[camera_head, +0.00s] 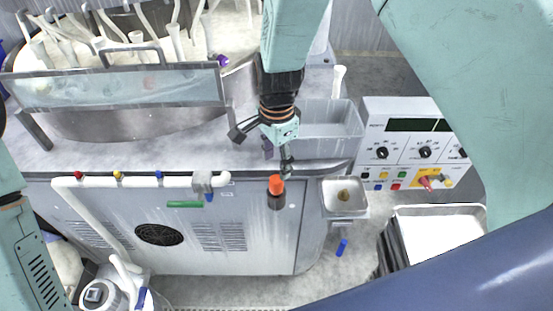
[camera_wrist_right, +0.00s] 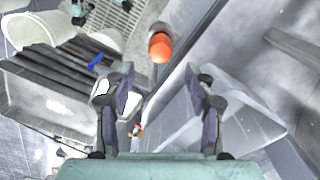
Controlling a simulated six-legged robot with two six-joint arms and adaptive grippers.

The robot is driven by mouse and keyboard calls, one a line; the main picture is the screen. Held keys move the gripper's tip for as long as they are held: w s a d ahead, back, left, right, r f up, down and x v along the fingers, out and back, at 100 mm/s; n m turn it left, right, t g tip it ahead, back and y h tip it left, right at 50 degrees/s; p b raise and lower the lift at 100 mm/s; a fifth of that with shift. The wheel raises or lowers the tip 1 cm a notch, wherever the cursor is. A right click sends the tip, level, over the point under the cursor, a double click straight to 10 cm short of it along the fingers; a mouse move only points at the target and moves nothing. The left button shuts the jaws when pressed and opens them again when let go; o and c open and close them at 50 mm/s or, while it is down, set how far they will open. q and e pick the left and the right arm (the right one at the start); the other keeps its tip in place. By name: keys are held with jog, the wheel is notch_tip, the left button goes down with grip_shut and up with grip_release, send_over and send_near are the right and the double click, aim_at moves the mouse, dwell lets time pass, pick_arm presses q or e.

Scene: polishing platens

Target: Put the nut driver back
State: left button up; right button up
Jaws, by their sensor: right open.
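An orange-topped piece (camera_head: 276,185) with a dark lower part stands at the front face of the machine cabinet. It looks like the nut driver's handle in a dark holder, but I cannot tell for sure. Its orange top also shows in the right wrist view (camera_wrist_right: 160,47), beyond the fingertips. My right gripper (camera_head: 265,148) is open above the cabinet's front edge. Nothing is between its fingers in the right wrist view (camera_wrist_right: 160,95), and it is apart from the orange piece. My left gripper is out of view; only part of that arm shows at the left.
A grey open bin (camera_head: 345,145) stands by the right gripper. A small tray (camera_head: 329,207) sits below it. A control box (camera_head: 400,155) and a stack of trays (camera_head: 480,214) are at right. A blue object (camera_head: 341,247) lies low down. A white pipe (camera_head: 130,182) crosses the cabinet front.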

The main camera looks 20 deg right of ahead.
jog(key=shift+r+p, duration=2.2)
jog(key=shift+r, duration=3)
jog(key=s+d+f+n, duration=0.35)
jog(key=s+f, duration=0.25)
jog(key=f, duration=0.2)
jog(key=s+d+f+n, duration=0.3)
jog(key=s+d+f, duration=0.1)
jog(key=s+f, duration=0.3)
jog(key=s+f+n, duration=0.2)
jog(key=s+n, duration=0.2)
jog(key=s, duration=0.4)
jog(key=s+d+f+n, duration=0.1)
jog(key=s+f+n, duration=0.2)
jog(key=s, duration=0.6)
jog(key=shift+s+n, duration=0.2)
jog(key=shift+n, duration=0.35)
jog(key=shift+d+f, duration=0.1)
jog(key=shift+f, duration=0.1)
